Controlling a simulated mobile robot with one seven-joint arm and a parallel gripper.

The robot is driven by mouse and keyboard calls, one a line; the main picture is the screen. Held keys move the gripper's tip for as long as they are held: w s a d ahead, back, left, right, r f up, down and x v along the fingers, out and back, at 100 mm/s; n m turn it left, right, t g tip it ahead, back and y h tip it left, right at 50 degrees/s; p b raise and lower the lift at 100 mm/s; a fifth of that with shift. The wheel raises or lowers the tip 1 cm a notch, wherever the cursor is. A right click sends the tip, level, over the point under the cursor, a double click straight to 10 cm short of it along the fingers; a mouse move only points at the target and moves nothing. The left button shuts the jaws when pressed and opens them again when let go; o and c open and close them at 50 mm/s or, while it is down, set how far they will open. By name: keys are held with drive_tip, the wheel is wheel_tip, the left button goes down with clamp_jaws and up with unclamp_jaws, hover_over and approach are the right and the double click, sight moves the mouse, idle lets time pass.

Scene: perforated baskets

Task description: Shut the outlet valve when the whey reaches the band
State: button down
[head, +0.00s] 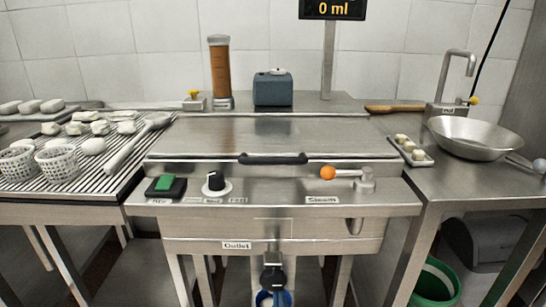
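The outlet valve (273,272) is a dark fitting low at the front of the steel vat (280,225), beside a white "Outlet" label (237,245). Its lever position is too small to tell. A container with a blue rim (286,297) shows directly below it, cut off by the bottom edge. I cannot make out any whey or a band on it. A display (333,9) on a post reads "0 ml". The vat's steel lid (270,135) is down, with a black handle (272,159) at its front. My gripper is not in view.
The front panel carries a green switch (165,187), a black knob (215,183) and an orange-tipped steam lever (328,173). Perforated baskets (57,163) stand on the left draining rack. A steel bowl (475,137) sits at right, a green bucket (436,285) on the floor.

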drive_tip(key=s, duration=0.6)
drive_tip(key=shift+d+f+p, duration=0.15)
drive_tip(key=shift+p, duration=0.25)
drive_tip(key=w+d+r+m+t+h, duration=0.1)
drive_tip(key=w+r+m+t, duration=0.1)
drive_tip(key=r, duration=1.3)
drive_tip(key=w+r+m+t+h, duration=0.1)
drive_tip(key=w+r+m+t, duration=0.15)
drive_tip(key=r, duration=1.15)
drive_tip(key=s+a+r+m+t+y, duration=0.1)
drive_tip(key=s+r+t, duration=0.1)
drive_tip(key=s+r, duration=0.6)
drive_tip(key=s+a+r+t, duration=0.1)
drive_tip(key=s+r, duration=0.3)
drive_tip(key=r, duration=0.8)
drive_tip(key=s+a+r+m+t+y, duration=0.1)
drive_tip(key=s+r+t, duration=0.1)
drive_tip(key=s+r, duration=0.6)
drive_tip(key=w+r+p, duration=0.2)
drive_tip(key=r+p, duration=1.4)
drive_tip(key=r, duration=0.1)
drive_tip(key=w+r+p, duration=0.1)
drive_tip(key=r+p, duration=1.5)
drive_tip(key=p, duration=0.1)
drive_tip(key=shift+w+d+r, duration=0.15)
drive_tip(key=shift+w+r, duration=0.2)
drive_tip(key=shift+w, duration=0.05)
